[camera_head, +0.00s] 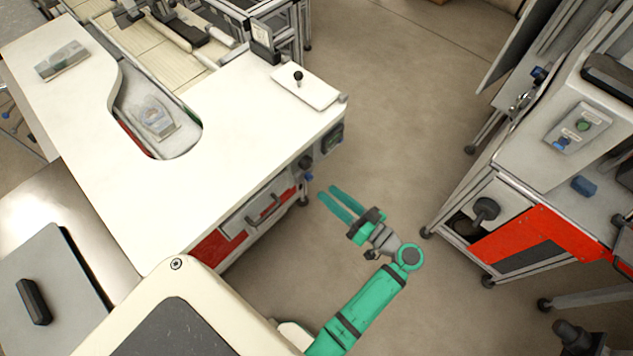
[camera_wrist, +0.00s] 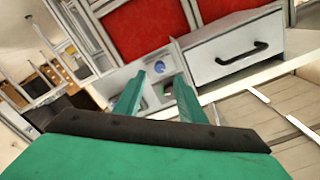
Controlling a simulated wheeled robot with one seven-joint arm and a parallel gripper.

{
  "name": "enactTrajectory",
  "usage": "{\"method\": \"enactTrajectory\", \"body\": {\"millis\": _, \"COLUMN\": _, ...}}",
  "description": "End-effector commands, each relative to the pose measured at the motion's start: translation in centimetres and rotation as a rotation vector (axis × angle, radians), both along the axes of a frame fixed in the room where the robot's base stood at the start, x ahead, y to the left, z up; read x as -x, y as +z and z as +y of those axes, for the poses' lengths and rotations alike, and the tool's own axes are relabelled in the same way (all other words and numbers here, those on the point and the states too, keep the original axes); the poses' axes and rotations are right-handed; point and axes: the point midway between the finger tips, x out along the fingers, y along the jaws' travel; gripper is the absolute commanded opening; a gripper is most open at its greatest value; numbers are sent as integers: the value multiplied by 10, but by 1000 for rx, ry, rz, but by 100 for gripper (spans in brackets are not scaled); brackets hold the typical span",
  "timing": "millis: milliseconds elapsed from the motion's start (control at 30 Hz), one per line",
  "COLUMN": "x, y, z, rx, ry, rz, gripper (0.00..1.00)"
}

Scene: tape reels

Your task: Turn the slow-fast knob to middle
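A dark knob (camera_head: 305,161) and a smaller blue knob (camera_head: 309,177) sit on the end face of the white-topped machine. A blue knob also shows on a pale panel in the wrist view (camera_wrist: 160,67), just beyond my fingertips. I cannot read any slow-fast label or tell a knob's setting. My green gripper (camera_head: 327,192) is in the air just right of and below these knobs, pointing at the machine's end. Its two fingers are apart with nothing between them; in the wrist view (camera_wrist: 159,80) they frame the panel. I see no contact with a knob.
A drawer with a black handle (camera_head: 264,209) and red panels lie left of my gripper. A dark switch box (camera_head: 332,138) is on the machine's corner. Another machine (camera_head: 545,150) stands at right. Open floor (camera_head: 400,130) lies between them.

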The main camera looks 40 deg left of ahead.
Motion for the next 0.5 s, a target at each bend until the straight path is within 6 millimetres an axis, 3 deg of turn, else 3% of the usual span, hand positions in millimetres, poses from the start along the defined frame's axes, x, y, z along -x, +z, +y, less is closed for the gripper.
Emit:
{"method": "enactTrajectory", "body": {"millis": 200, "x": -2, "y": 0, "z": 38, "rx": 1, "ry": 2, "rz": 0, "gripper": 36}}
{"method": "enactTrajectory", "body": {"millis": 500, "x": -5, "y": 0, "z": 63, "rx": 1, "ry": -2, "rz": 1, "gripper": 36}}
